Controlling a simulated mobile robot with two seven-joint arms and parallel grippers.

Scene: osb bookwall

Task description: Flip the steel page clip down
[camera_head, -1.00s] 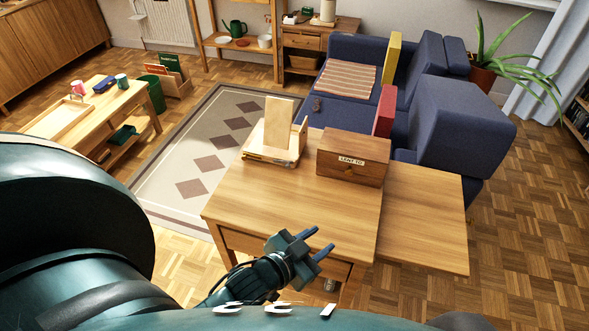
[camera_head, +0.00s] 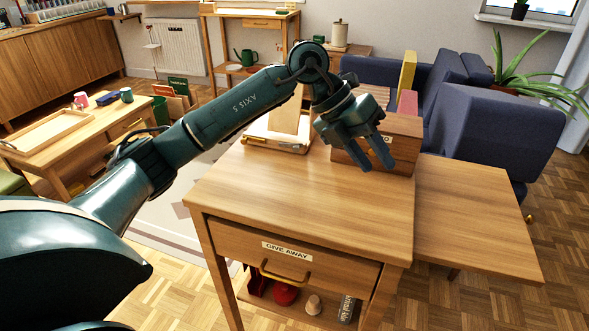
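I cannot make out the steel page clip. A light wooden stand (camera_head: 285,122) with an upright pale panel stands near the table's far left corner, and my arm covers part of it. My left gripper (camera_head: 376,168) is raised over the table, to the right of the stand and in front of a brown wooden box. Its two fingers point down and are apart, with nothing visible between them. My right gripper is not in view.
The brown box (camera_head: 404,156) stands behind the gripper. The wooden table (camera_head: 300,195) is clear in front, with a side leaf (camera_head: 475,205) at right. Its drawer (camera_head: 290,258) is labelled "GIVE AWAY". A blue sofa (camera_head: 490,130) stands behind.

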